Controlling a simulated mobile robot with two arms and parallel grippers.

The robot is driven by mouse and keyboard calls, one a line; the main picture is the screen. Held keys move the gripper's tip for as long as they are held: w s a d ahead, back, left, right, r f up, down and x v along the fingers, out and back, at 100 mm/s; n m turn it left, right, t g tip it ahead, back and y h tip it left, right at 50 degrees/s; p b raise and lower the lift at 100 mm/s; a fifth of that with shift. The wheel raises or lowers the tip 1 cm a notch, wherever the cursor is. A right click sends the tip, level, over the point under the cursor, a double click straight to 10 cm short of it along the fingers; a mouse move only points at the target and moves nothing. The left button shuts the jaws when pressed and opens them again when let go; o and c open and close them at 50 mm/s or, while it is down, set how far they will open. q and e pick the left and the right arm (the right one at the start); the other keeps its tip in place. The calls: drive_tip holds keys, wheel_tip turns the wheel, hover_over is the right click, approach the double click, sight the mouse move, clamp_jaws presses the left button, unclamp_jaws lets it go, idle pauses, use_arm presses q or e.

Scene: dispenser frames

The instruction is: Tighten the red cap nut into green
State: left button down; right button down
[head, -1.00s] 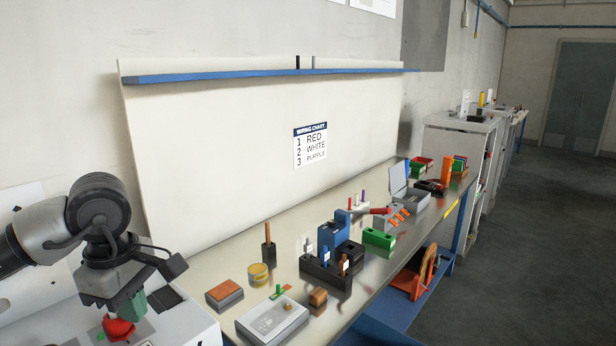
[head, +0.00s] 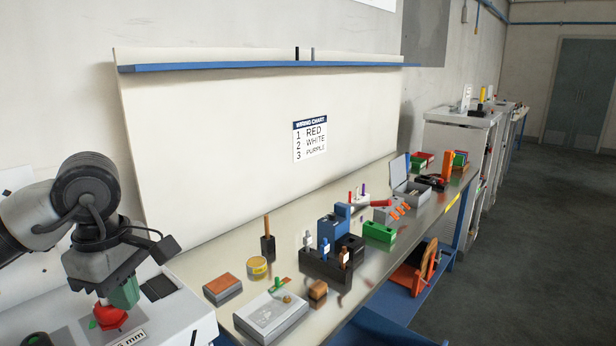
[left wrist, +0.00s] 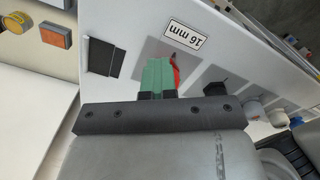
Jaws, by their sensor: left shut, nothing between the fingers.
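The red cap nut (head: 110,317) sits on the pale panel at the lower left of the head view, with a small green patch (head: 92,324) at its left. My left gripper (head: 125,293) has green fingers and is right over the nut, overlapping it in the picture. The fingers are shut with nothing between them; I cannot tell whether they touch the nut. In the left wrist view the closed fingers (left wrist: 157,76) hide most of the nut, and only a red edge (left wrist: 176,70) shows beside them. My right gripper is not in view.
A "16 mm" label (left wrist: 185,34) lies beside the nut, and a dark square pad (left wrist: 104,58) is on the same panel. On the workbench (head: 205,262) stand a grey box (head: 272,318), an orange-topped block (head: 222,288), a yellow tin (head: 257,268) and a black tool rack (head: 325,267).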

use_arm(q)
drive_tip(key=shift+s+d+f+g, duration=0.1)
drive_tip(key=shift+s+f+g, duration=0.1)
drive_tip(key=shift+f, duration=0.25)
drive_tip(key=shift+s+d+f+g, duration=0.1)
drive_tip(key=shift+s+f, duration=0.05)
drive_tip(key=shift+f, duration=0.25)
drive_tip(key=shift+a+r, duration=0.1)
drive_tip(key=shift+r, duration=0.45)
wheel_tip(320, 180, up, 6)
drive_tip(key=p, duration=0.4)
drive_tip(key=shift+f+p, duration=0.2)
drive_tip(key=shift+p, duration=0.2)
drive_tip(key=shift+w, duration=0.1)
